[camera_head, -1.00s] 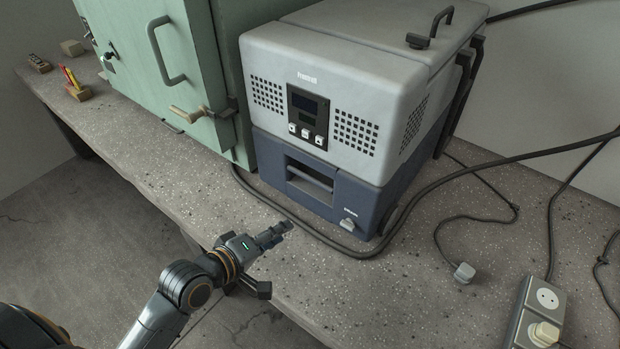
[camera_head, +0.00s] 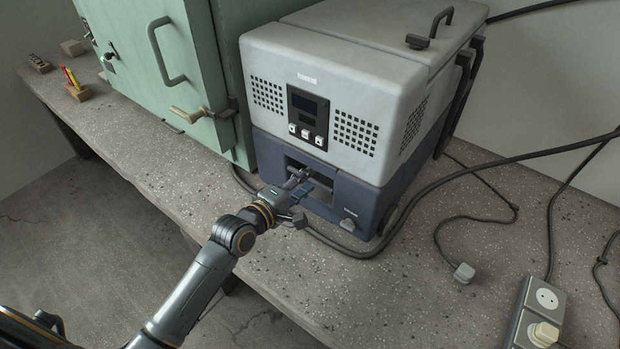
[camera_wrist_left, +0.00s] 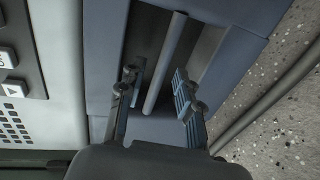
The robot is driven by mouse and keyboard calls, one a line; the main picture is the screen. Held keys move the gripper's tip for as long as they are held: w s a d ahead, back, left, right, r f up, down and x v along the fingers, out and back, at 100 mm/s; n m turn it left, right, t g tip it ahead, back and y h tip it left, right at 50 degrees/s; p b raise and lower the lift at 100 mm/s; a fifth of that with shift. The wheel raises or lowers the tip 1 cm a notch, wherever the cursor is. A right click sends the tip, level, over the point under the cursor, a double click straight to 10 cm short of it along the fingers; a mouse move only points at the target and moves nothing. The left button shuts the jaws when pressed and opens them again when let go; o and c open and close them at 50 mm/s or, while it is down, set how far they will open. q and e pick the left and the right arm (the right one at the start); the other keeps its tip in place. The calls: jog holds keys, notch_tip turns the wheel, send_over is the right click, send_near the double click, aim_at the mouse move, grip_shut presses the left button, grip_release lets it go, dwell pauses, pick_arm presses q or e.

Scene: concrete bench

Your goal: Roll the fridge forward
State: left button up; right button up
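The fridge (camera_head: 325,92) is a box with a light grey upper body and a dark blue base, standing on the concrete bench. Its base has a front recess with a handle bar across it; the bar (camera_wrist_left: 165,62) shows in the left wrist view. My left gripper (camera_head: 302,182) is at the recess. In the left wrist view the left gripper (camera_wrist_left: 158,92) is open, with one finger on each side of the bar and a gap on both sides. My right gripper is not in view.
A green metal cabinet (camera_head: 165,75) stands close left of the fridge. A black cable (camera_head: 470,178) runs along the fridge's front and right. A loose plug (camera_head: 464,272) and a socket strip (camera_head: 540,312) lie at right. The bench (camera_head: 400,300) is bare in front.

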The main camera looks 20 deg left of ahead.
pick_arm(q)
jog(key=shift+x, duration=1.1)
grip_shut()
